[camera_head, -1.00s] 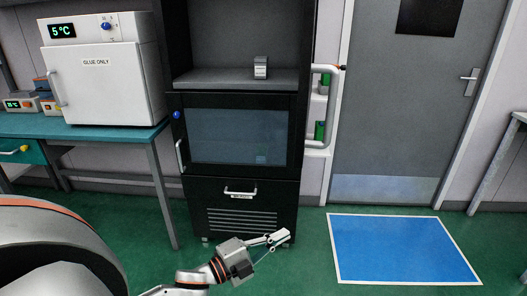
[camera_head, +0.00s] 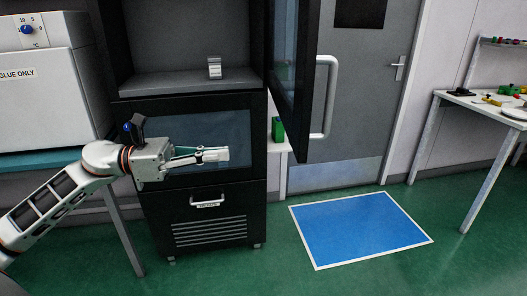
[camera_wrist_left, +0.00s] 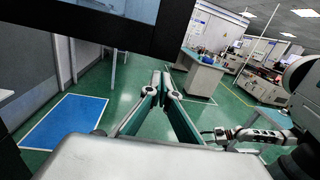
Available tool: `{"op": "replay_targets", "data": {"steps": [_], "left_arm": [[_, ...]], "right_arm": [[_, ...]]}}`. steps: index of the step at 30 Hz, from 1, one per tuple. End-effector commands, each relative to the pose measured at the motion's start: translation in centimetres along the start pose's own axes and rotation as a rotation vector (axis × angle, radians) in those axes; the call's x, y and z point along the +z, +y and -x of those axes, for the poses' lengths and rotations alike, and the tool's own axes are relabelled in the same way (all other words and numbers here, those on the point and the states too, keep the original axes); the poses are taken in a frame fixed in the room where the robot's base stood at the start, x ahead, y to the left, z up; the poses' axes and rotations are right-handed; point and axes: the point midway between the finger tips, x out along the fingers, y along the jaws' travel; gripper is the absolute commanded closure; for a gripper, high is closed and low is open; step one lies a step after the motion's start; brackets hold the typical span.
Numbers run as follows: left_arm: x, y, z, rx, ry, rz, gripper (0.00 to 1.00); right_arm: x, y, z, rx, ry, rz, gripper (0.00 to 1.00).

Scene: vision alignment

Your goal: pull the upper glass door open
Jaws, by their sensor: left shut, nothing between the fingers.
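The upper glass door (camera_head: 291,75) stands swung open at the cabinet's right side, its inner face partly showing. Its long white handle (camera_head: 331,97) is on the far side, to the right. The upper compartment (camera_head: 185,40) is open to view. My left gripper (camera_head: 222,155) is shut and empty, in front of the closed lower glass door (camera_head: 215,130), pointing right. In the left wrist view its fingertips (camera_wrist_left: 165,82) are together, apart from a dark door frame (camera_wrist_left: 95,22) at the top. Part of what looks like my right arm shows there, its fingers too small to judge.
A small grey box (camera_head: 215,68) stands on the cabinet shelf. A blue floor mat (camera_head: 360,228) lies to the right on open green floor. A bench (camera_head: 470,105) stands at the far right, a white oven (camera_head: 45,85) at left.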

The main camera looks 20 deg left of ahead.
Motion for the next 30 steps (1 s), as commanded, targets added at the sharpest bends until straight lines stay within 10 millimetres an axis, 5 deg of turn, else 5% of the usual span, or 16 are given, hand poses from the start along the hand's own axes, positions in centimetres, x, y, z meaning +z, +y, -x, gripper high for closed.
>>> {"op": "replay_targets", "data": {"steps": [10,30], "left_arm": [[0.7,-0.2,-1.5,-0.012,0.022,-0.057,1.0],[0.5,-0.3,-12.8,-0.011,0.021,-0.053,1.0]], "right_arm": [[-0.6,0.2,0.1,0.003,0.006,0.0,0.6],[-1.7,-0.5,1.8,-0.016,-0.004,-0.026,0.6]]}}
